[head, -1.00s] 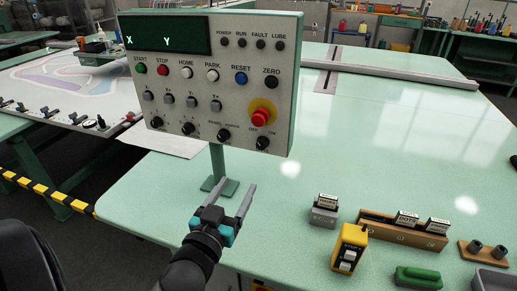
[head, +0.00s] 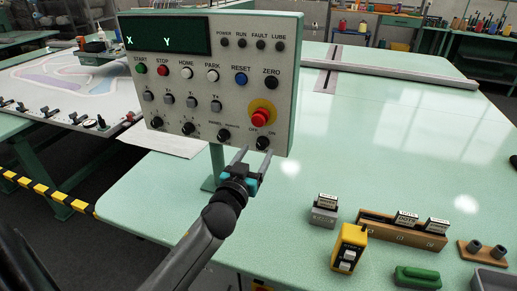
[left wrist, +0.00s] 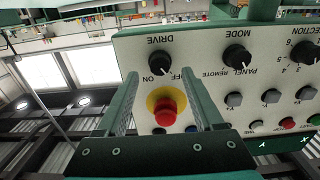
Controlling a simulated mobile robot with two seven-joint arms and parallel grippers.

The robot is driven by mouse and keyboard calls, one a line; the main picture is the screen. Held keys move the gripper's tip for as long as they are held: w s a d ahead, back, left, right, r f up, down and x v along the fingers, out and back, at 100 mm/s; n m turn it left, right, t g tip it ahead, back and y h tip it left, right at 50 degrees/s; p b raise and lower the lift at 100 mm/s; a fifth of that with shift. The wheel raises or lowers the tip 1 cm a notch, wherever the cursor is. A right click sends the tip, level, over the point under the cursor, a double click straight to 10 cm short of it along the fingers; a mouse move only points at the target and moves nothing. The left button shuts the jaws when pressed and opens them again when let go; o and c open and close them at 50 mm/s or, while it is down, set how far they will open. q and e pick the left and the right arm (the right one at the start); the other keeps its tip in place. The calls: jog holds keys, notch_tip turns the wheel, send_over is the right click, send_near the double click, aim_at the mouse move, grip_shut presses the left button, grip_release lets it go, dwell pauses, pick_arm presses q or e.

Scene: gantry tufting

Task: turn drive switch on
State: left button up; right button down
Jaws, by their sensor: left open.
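The control panel (head: 205,110) stands upright on a green post on the table. The drive switch (head: 263,143) is a black rotary knob at its lower right, below the red emergency button (head: 259,118), with OFF and ON marks above it. My left gripper (head: 254,152) is open and empty, its fingertips just below and in front of the knob. In the left wrist view, upside down, the drive switch (left wrist: 160,66) shows between and beyond the two fingertips (left wrist: 163,76). I cannot tell whether they touch it. Which mark its pointer faces is too small to tell. My right gripper is out of view.
The mode knob (head: 223,135) sits close left of the drive switch. A yellow box with switches (head: 349,249), a wooden block (head: 402,233) and a green handle (head: 417,277) lie on the table at right. The table's middle is clear.

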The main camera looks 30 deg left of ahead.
aim_at(262, 144)
pick_arm(q)
jog(key=shift+x, duration=1.35)
grip_shut()
